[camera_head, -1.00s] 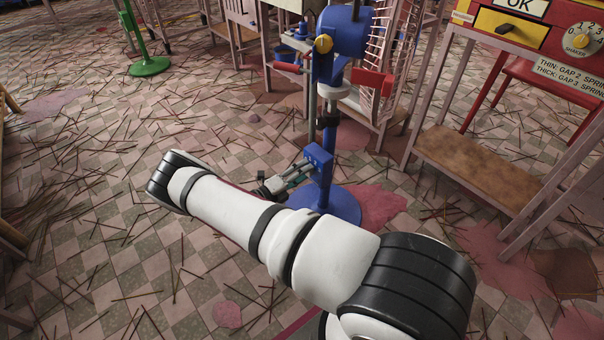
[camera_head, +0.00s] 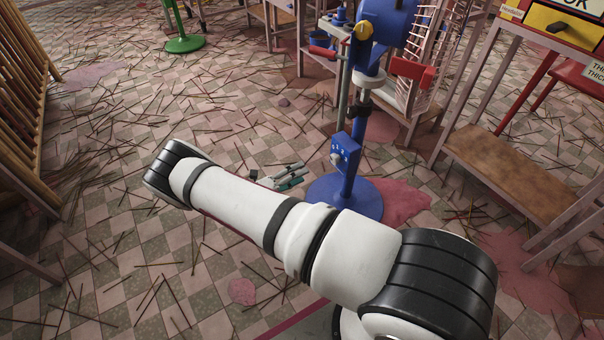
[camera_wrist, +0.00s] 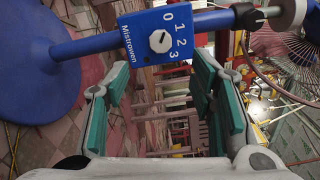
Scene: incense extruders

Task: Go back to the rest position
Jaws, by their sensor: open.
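My gripper (camera_head: 282,178) is open and empty, with teal pads on its fingers. In the head view it shows just beyond my white forearm, left of the blue extruder stand (camera_head: 345,203). A blue control box (camera_head: 346,150) with a white knob sits on the stand's post. In the wrist view, the box (camera_wrist: 157,37) reads "Mistrowen" and 0 to 3. It appears beyond and above the space between the finger pads (camera_wrist: 160,88), apart from them. I cannot tell the knob's setting for sure.
A wooden rack (camera_head: 22,120) stands at the left. A bench with a brown lower shelf (camera_head: 515,168) stands at the right. A green stand base (camera_head: 184,44) is at the back. Thin sticks litter the checkered floor (camera_head: 130,225), which is otherwise open at left.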

